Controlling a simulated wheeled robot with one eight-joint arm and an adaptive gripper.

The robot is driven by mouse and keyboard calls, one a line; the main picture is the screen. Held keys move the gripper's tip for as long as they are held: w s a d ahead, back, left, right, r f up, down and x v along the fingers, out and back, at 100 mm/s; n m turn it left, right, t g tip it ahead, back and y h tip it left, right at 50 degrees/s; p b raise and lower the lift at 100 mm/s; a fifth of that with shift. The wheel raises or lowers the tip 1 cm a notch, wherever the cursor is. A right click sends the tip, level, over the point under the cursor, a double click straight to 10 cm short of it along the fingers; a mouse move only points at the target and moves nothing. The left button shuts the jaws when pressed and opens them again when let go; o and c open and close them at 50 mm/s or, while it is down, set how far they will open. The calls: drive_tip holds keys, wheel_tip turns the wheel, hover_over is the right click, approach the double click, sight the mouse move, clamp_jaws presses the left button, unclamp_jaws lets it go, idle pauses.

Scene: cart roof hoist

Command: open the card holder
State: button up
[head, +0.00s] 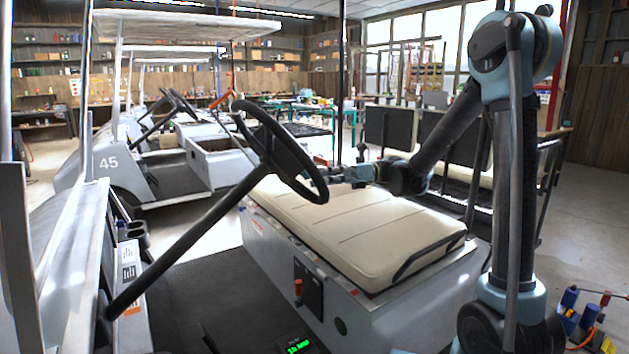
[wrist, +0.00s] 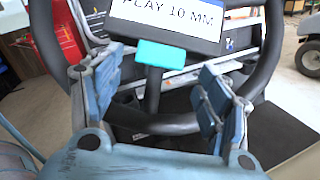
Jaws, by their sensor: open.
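My gripper (wrist: 160,92) is open and empty, with one blue finger on each side of the tab's stem in the picture; I see no contact. The holder's top is out of frame. In the head view, my gripper (head: 322,178) is beside the right side of the steering wheel's rim; I cannot make out the holder there.
The black steering wheel (head: 290,160) rises on a slanted column (head: 190,240); its rim (wrist: 150,126) also crosses the wrist view. A cream bench seat (head: 350,225) lies below my arm. Other carts stand behind at left. Open floor (head: 595,215) is at right.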

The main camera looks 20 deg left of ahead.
drive_tip(key=shift+x, duration=1.4)
drive_tip(key=c, duration=1.5)
